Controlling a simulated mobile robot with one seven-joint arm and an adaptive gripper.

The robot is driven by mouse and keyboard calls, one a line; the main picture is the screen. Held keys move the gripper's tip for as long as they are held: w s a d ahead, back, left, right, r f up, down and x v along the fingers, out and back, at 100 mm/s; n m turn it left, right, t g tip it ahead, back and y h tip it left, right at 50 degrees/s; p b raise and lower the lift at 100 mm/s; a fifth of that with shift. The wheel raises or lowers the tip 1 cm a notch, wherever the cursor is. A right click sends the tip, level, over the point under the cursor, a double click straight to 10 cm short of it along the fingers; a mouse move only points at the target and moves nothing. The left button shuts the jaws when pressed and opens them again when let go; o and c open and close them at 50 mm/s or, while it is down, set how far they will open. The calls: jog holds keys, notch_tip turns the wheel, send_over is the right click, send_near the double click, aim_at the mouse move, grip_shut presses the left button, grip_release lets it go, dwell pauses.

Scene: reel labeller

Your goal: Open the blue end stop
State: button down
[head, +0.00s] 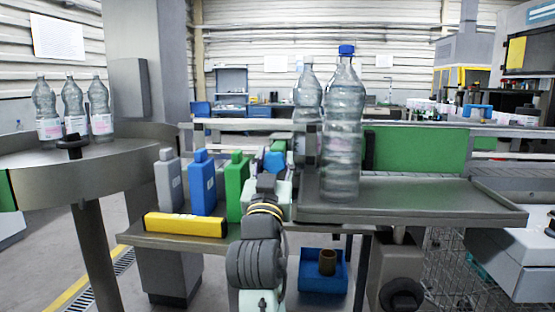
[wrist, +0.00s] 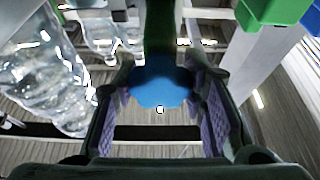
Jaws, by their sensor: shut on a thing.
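The blue end stop (wrist: 158,80) shows in the wrist view as a rounded blue piece between my two fingers. A dark green post (wrist: 158,30) runs up behind it. In the head view the end stop (head: 275,161) is a small blue shape at the conveyor's left end, partly hidden by my wrist. My gripper (wrist: 157,92) has its purple-grey pads on either side of the blue piece and is shut on it. In the head view my gripper (head: 270,172) reaches forward to the same spot. How far the stop is turned cannot be told.
Two clear bottles (head: 342,130) stand close by on the steel table (head: 430,200); bottles (wrist: 40,75) are also left of my fingers. Grey, blue (head: 202,185) and green containers and a yellow bar (head: 185,225) are left. A round table (head: 110,172) holds labelled bottles.

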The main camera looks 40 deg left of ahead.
jog(key=shift+s+d, duration=0.35)
jog(key=shift+s, duration=0.2)
jog(key=shift+s+d, duration=0.35)
jog(key=shift+s, duration=0.2)
jog(key=c, duration=1)
grip_release()
jog(key=shift+o, duration=0.2)
jog(key=v, duration=0.7)
jog(key=shift+s+d+f, duration=0.1)
jog(key=shift+s+f, duration=0.05)
